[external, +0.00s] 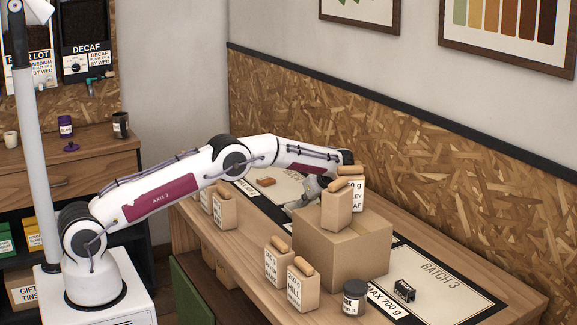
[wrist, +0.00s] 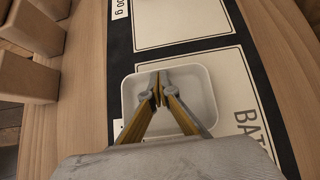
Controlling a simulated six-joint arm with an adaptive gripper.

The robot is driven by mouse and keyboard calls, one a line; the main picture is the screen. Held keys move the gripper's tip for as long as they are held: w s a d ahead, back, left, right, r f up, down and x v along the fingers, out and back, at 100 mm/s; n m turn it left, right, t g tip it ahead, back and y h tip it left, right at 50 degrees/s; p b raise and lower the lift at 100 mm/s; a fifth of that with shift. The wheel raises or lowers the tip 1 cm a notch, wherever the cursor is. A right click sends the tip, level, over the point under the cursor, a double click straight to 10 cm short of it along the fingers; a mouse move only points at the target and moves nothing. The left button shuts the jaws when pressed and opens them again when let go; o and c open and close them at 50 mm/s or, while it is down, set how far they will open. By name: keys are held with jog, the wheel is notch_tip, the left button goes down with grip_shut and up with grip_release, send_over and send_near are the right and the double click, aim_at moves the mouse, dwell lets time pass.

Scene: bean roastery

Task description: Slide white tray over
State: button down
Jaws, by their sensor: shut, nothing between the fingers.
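The white tray (wrist: 204,88) is a shallow square dish with rounded corners, in the middle of the wrist view. It lies on a dark-edged mat (wrist: 187,45), on a pale panel whose lettering starts "BAT". My gripper (wrist: 160,90) is over the tray, its two fingertips together inside the tray's outline with nothing between them. I cannot tell whether the tips touch the tray floor. The near part of the tray is hidden by my fingers and wrist. In the external view my gripper (external: 308,190) is partly hidden behind the cardboard box, and the tray is not clearly seen.
The cardboard box (external: 335,251) stands beside my gripper with paper bags (external: 336,209) on top. More bags (external: 302,289) and a dark jar (external: 354,298) stand along the front. The panel above the tray is clear.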

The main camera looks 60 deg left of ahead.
jog(key=a, duration=1.3)
jog(key=shift+s+a, duration=0.1)
jog(key=shift+a, duration=0.2)
jog(key=shift+d, duration=0.1)
jog(key=v, duration=1.2)
